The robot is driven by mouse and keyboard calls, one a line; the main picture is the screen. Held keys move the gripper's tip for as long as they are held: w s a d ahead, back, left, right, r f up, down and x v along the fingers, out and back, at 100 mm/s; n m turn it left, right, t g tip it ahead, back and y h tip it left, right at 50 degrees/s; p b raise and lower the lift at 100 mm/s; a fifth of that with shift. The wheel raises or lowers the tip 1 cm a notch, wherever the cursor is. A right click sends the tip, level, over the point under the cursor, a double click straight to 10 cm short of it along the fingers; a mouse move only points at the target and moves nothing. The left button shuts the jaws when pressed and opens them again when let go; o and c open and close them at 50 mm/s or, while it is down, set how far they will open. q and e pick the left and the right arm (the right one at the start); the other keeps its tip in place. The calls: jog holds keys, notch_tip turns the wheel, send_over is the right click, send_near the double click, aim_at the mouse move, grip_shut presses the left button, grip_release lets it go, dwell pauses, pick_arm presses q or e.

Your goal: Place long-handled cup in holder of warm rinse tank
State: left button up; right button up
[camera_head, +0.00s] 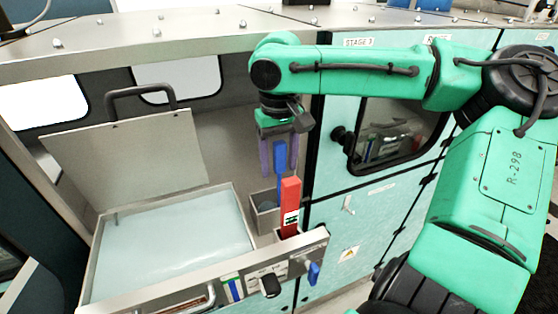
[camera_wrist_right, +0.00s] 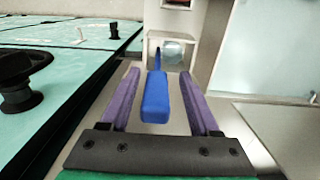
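The long-handled cup's blue handle (camera_head: 280,187) stands nearly upright at the right end of the rinse tank (camera_head: 240,259). Its lower end drops toward a small grey box-like holder (camera_head: 262,221). My right gripper (camera_head: 279,160) is above it, with purple fingers pointing down on either side of the handle. In the right wrist view, the blue handle (camera_wrist_right: 155,97) lies between the open fingers (camera_wrist_right: 158,88), with a gap on both sides. A round, clear shape at the handle's far end, inside a square opening, may be the cup. My left gripper is not in view.
A red block (camera_head: 291,195) with a label stands right beside the handle. The tank's lid (camera_head: 125,160) is raised over pale liquid. A front panel with knobs (camera_head: 270,286) runs below. A cabinet with a dark window (camera_head: 395,135) is to the right.

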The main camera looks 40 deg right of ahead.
jog(key=shift+s, duration=0.15)
jog(key=shift+d+r, duration=0.15)
jog(key=shift+r, duration=0.05)
notch_tip(320, 180, up, 12)
jog(key=shift+f+b, duration=0.15)
jog(key=shift+b, duration=0.3)
